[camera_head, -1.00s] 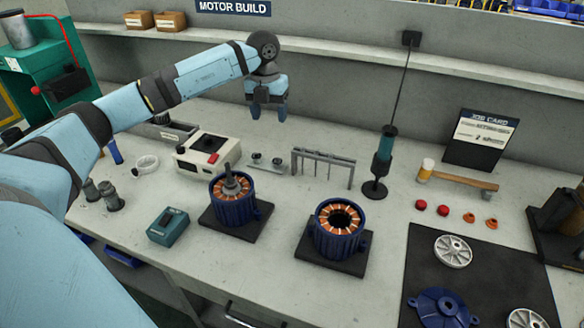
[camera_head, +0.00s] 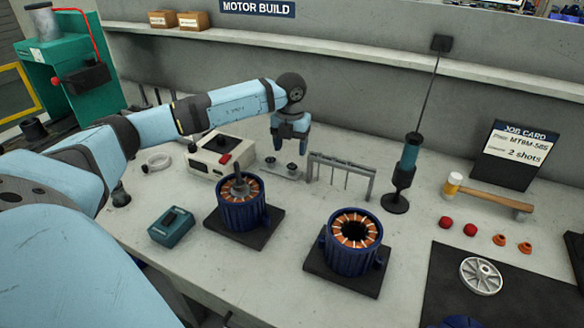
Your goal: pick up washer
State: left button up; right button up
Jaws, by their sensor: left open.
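My left gripper (camera_head: 289,149) points down with its two fingers apart and nothing seen between them. It hangs just above a small pale plate (camera_head: 282,171) bearing two small dark pieces, a left one (camera_head: 270,161) and a right one (camera_head: 292,167). I cannot tell whether either piece is a washer, and no washer is clear elsewhere. A grey metal rack (camera_head: 342,166) with thin hanging rods stands right of the plate. My right gripper is not in view.
Two blue stators, one with a shaft (camera_head: 241,210) and one hollow (camera_head: 350,250), stand in front on dark bases. A white box (camera_head: 222,157) is left of the plate. A screwdriver on a stand (camera_head: 405,165) and a mallet (camera_head: 485,192) are to the right.

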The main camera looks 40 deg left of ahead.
aim_at(292, 164)
pick_arm(q)
jog(key=f, duration=0.4)
jog(key=shift+d+f+b, duration=0.25)
jog(key=shift+f+b, duration=0.15)
jog(key=c, duration=0.8)
